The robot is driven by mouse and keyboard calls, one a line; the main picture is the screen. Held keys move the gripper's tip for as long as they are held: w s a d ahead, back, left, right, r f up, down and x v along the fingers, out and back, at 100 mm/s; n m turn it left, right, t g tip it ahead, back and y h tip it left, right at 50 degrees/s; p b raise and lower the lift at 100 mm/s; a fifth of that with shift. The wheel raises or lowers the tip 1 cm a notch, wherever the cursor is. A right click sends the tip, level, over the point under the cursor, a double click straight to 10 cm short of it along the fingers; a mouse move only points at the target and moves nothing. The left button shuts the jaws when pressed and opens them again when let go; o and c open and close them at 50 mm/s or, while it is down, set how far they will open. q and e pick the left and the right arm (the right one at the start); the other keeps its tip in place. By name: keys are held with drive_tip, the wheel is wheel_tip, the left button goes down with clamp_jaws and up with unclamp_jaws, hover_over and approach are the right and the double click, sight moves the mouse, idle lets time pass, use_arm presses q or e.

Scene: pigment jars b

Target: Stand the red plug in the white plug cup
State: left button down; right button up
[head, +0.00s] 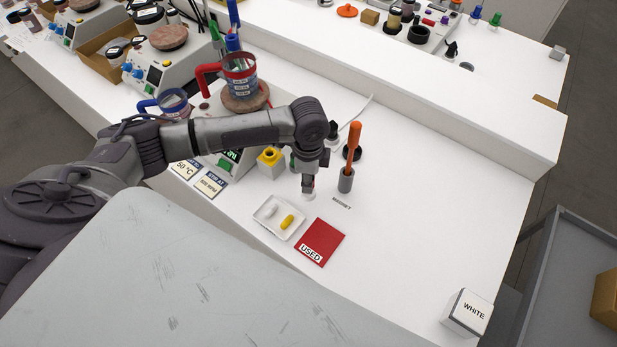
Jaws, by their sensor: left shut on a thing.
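My left gripper (308,187) points down over the white bench, just left of the grey holder with the orange-handled tool. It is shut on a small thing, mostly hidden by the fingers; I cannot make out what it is. A small pale round thing (310,196) shows under the fingertips. It may be the white plug cup, but it is too small and covered to be sure. I cannot pick out the red plug clearly. My right gripper is not in view.
The grey holder (345,180) stands close right. A WHITE-labelled block (468,312) is at front right.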

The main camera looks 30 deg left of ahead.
use_arm(q)
drive_tip(key=shift+f+b, duration=0.5)
drive_tip(key=shift+f, duration=0.7)
drive_tip(key=c, duration=0.8)
unclamp_jaws()
wheel_tip(320, 180, up, 12)
